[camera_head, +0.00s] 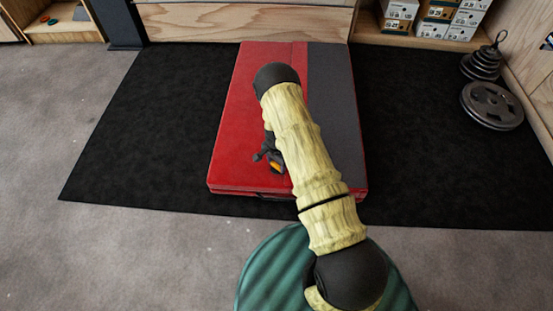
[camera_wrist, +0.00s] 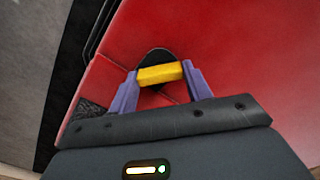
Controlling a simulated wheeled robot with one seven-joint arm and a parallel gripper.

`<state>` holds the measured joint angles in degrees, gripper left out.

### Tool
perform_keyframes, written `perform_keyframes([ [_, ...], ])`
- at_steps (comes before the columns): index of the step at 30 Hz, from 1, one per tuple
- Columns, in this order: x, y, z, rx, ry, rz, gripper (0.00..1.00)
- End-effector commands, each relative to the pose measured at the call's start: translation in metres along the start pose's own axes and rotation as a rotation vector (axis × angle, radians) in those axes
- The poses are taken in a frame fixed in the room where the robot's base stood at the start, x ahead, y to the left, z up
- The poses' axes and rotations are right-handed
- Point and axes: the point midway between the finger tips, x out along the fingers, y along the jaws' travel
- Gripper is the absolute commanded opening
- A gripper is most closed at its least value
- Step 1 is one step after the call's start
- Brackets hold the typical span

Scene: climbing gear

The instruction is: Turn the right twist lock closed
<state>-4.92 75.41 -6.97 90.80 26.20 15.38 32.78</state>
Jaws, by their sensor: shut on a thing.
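In the wrist view my gripper (camera_wrist: 160,76) has its two purple fingers on either side of a short yellow barrel (camera_wrist: 168,72), which looks like the twist lock. The fingers touch its two ends and are shut on it. A dark rounded part shows just behind and below the barrel, over the red mat (camera_wrist: 245,45). In the head view a small orange-yellow piece (camera_head: 276,168) shows beside dark parts on the red mat (camera_head: 235,140), left of my arm. My arm hides much of the mat there. I cannot tell how far the lock is turned, and no second lock is visible.
The red and grey mat lies on a black floor mat (camera_head: 140,130). Weight plates (camera_head: 491,105) are stacked at the right. Boxes (camera_head: 436,12) stand on a shelf at the back right. A wooden panel (camera_head: 240,24) closes off the back. Grey carpet at the left is free.

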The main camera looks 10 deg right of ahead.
Motion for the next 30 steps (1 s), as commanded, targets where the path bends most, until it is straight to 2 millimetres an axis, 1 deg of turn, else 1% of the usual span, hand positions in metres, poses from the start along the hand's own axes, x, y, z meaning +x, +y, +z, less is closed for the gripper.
perform_keyframes([
  [1,-0.0037,0.0009,0.0007,0.042,-0.002,0.003,0.26],
  [21,-0.0012,0.0004,0.0012,0.670,-0.002,0.003,0.26],
  [30,-0.0001,0.0003,0.0007,0.868,-0.001,0.002,0.26],
])
